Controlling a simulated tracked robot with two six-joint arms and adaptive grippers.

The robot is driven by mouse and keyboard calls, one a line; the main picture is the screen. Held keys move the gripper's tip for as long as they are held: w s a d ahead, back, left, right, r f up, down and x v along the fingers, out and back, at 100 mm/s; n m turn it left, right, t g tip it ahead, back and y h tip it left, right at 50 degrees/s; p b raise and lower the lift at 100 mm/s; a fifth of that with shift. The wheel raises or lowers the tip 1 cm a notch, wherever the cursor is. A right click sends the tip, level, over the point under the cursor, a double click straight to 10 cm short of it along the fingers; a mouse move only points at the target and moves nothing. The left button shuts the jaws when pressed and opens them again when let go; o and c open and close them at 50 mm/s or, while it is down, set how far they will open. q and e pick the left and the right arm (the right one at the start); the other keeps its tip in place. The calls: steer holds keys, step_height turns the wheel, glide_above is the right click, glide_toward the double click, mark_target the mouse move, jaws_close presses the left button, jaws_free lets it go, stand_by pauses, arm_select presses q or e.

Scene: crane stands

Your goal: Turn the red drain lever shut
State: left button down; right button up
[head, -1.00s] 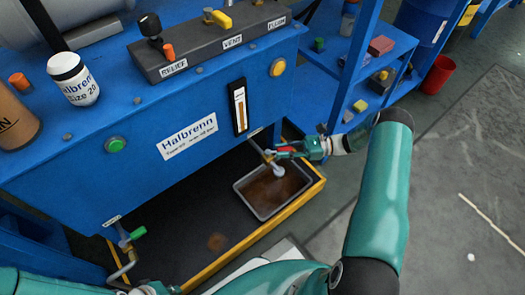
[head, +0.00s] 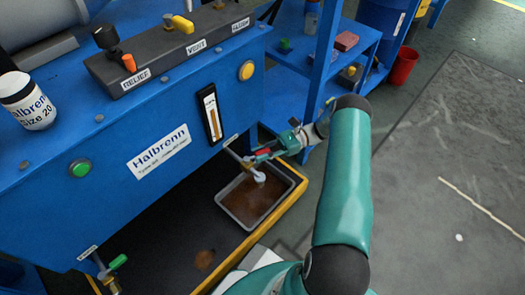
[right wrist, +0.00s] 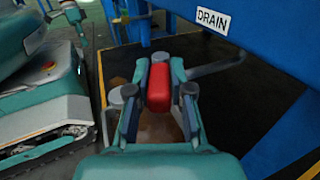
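The red drain lever (head: 262,153) sits on the drain pipe at the lower right of the blue tank (head: 140,120). My right gripper (head: 266,155) reaches it from the right. In the right wrist view the red lever (right wrist: 159,88) lies between the two fingers, which appear to touch both its sides. The pale drain outlet (head: 257,175) is just below, over a grey tray (head: 222,197) holding brown liquid. Whether liquid is running is too small to tell. A teal part at the upper left of the right wrist view looks like my left gripper (right wrist: 73,12); its fingers are unclear.
A DRAIN label (right wrist: 212,19) is on the tank. A green-handled valve (head: 118,262) is at the tank's lower left. A blue shelf (head: 355,55) stands behind my right arm, with a red bucket (head: 404,66) beyond. The floor at right is open.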

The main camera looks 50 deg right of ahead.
steer(key=o, duration=0.4)
steer(key=shift+s+d, duration=0.15)
steer(key=shift+d, duration=0.05)
steer(key=shift+o, duration=0.2)
steer(key=v, duration=0.7)
steer(key=shift+d, duration=0.2)
steer(key=shift+s, duration=0.1)
steer(key=shift+c, duration=0.3)
